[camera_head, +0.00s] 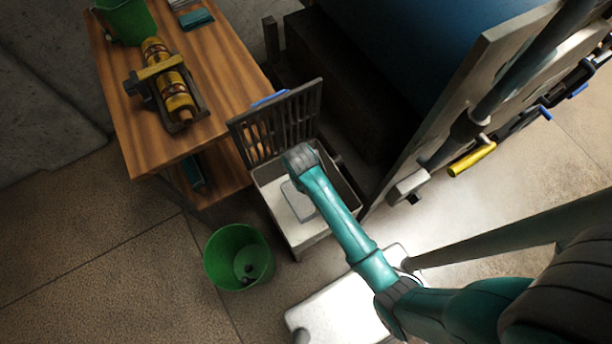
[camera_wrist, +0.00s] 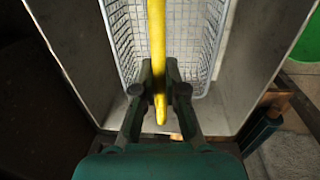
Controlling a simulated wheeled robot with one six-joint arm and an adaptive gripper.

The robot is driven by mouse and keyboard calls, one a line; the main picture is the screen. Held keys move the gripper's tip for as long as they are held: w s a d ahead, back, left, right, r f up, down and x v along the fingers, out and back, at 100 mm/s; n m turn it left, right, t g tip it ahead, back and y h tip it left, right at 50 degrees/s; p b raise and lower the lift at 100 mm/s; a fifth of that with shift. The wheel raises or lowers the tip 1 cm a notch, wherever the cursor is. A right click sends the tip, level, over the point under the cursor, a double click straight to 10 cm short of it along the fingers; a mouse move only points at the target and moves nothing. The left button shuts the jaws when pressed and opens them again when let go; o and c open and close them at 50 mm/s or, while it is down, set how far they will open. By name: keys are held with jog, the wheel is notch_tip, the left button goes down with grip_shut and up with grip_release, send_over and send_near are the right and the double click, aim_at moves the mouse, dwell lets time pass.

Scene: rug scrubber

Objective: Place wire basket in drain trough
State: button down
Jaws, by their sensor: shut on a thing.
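The drain trough is a pale, open box (camera_head: 309,237) on the floor in the head view, with a dark slatted grate standing up at its back edge. In the wrist view its pale walls (camera_wrist: 70,40) surround a wire basket (camera_wrist: 124,38) of grey mesh with a yellow handle (camera_wrist: 157,35). My gripper (camera_wrist: 159,88) is shut on the yellow handle near its lower end in the picture. The basket is within the trough walls; I cannot tell whether it touches the bottom. In the head view my arm covers the gripper and most of the basket.
A green bucket (camera_head: 239,257) stands on the floor beside the trough. A wooden bench (camera_head: 220,75) with a brass-coloured device (camera_head: 172,88) is at the left. A large grey panel (camera_head: 437,120) stands at the right. Floor is clear at lower left.

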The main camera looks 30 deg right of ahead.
jog(key=shift+f, duration=3.15)
jog(key=c, duration=1.2)
grip_release()
jog(key=shift+c, duration=0.2)
notch_tip(320, 180, up, 12)
jog(key=a, duration=0.1)
